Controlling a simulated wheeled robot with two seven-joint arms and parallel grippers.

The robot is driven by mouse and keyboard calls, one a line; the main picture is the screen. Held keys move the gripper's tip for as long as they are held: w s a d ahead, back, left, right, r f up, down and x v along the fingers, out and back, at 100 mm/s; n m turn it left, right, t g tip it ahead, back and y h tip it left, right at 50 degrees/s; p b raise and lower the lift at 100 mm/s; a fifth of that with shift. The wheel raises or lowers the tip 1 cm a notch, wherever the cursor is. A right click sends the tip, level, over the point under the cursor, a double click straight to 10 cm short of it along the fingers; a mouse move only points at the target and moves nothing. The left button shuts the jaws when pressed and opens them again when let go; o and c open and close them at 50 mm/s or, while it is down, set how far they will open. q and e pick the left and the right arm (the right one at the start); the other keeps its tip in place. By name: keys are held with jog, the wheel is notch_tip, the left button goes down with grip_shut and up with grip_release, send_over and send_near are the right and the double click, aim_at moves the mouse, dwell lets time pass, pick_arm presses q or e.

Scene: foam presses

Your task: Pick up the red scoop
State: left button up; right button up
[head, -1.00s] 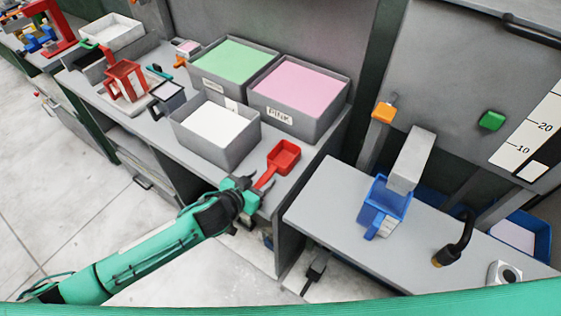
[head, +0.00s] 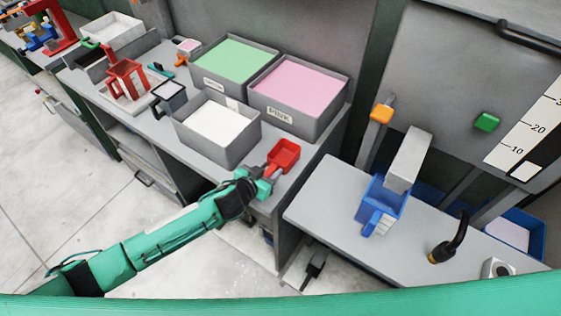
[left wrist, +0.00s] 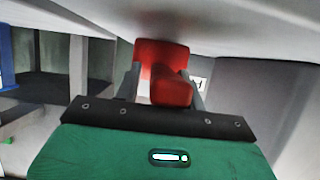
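The red scoop (head: 284,154) lies on the grey bench near its front right edge, in front of the pink bin. Its handle points toward my left gripper (head: 267,179), which has reached it from the front. In the left wrist view the scoop's red handle (left wrist: 172,91) is between the two grey fingers, with the scoop's pan behind it. A small gap shows between the handle and the left-hand finger, so the gripper looks open around the handle. Contact on the other side is unclear. My right gripper is not in view.
A red container (head: 128,80) is further left. A lower grey table (head: 325,205) with a blue holder (head: 381,203) is to the right.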

pick_arm(q)
grip_shut()
jog(key=shift+r, duration=0.1)
